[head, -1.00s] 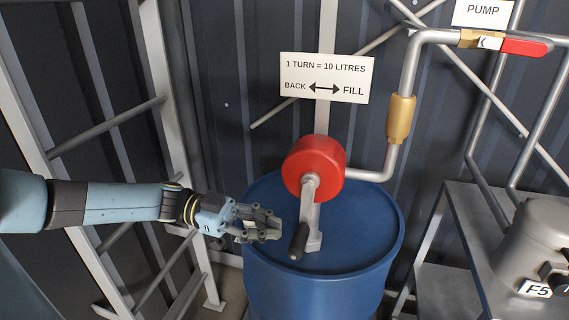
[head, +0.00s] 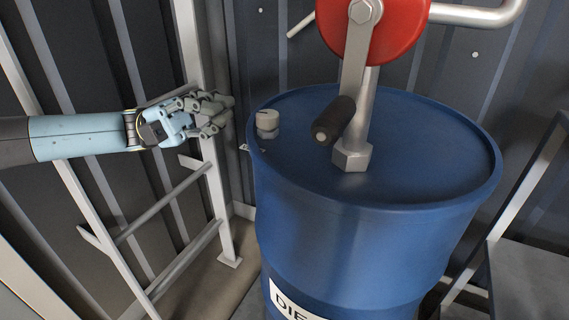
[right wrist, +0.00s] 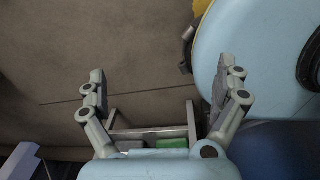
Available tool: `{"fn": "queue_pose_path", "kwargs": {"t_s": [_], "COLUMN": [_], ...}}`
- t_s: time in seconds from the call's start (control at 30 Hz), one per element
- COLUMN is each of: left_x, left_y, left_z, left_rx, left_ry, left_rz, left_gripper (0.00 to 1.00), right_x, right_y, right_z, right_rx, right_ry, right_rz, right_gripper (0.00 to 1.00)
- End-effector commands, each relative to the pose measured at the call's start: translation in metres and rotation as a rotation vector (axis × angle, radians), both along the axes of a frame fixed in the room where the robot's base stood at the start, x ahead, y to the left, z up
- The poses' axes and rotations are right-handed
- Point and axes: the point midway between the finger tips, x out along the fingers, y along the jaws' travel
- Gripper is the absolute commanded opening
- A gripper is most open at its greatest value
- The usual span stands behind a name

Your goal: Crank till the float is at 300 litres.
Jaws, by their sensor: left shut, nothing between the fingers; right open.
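A red hand pump (head: 385,30) stands on a blue diesel drum (head: 360,240). Its grey crank arm (head: 354,70) hangs down and ends in a black handle (head: 335,120). A small pale cap (head: 267,124) sits on the drum top at the left; I see no float or litre scale. My left gripper (head: 222,110) is shut and empty, left of the drum rim and apart from the handle. My right gripper (right wrist: 157,85) shows only in the right wrist view. It is open, with nothing between its fingers, above the brown floor.
A grey metal frame (head: 200,130) stands left of the drum, behind my left arm. A grey stand (head: 530,270) is at the right. A steel pipe (head: 480,15) leaves the pump to the right. In the right wrist view a green thing (right wrist: 172,143) lies below the fingers.

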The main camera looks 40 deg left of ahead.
Motion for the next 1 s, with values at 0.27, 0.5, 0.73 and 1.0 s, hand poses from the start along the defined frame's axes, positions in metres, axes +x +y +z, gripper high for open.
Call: {"fn": "queue_pose_path", "kwargs": {"t_s": [0.27,0.5,0.73,1.0], "left_x": [0.004,0.011,0.022,0.031], "left_y": [-0.002,-0.035,-0.081,-0.118], "left_z": [-0.028,-0.013,0.003,0.016], "left_rx": [0.013,0.009,0.009,0.009], "left_ry": [0.007,0.005,0.005,0.008], "left_rz": [-0.006,-0.007,-0.006,-0.005], "left_gripper": [0.00,0.00,0.00,0.00], "right_x": [-0.026,-0.024,-0.015,-0.015], "right_y": [0.000,0.000,0.001,0.000], "right_z": [-0.028,-0.024,-0.024,-0.025], "right_rx": [0.001,0.001,0.000,0.000], "right_ry": [0.038,0.035,0.021,0.022], "right_rz": [-0.001,-0.001,-0.001,-0.001], "right_gripper": [1.00,1.00,1.00,1.00]}}
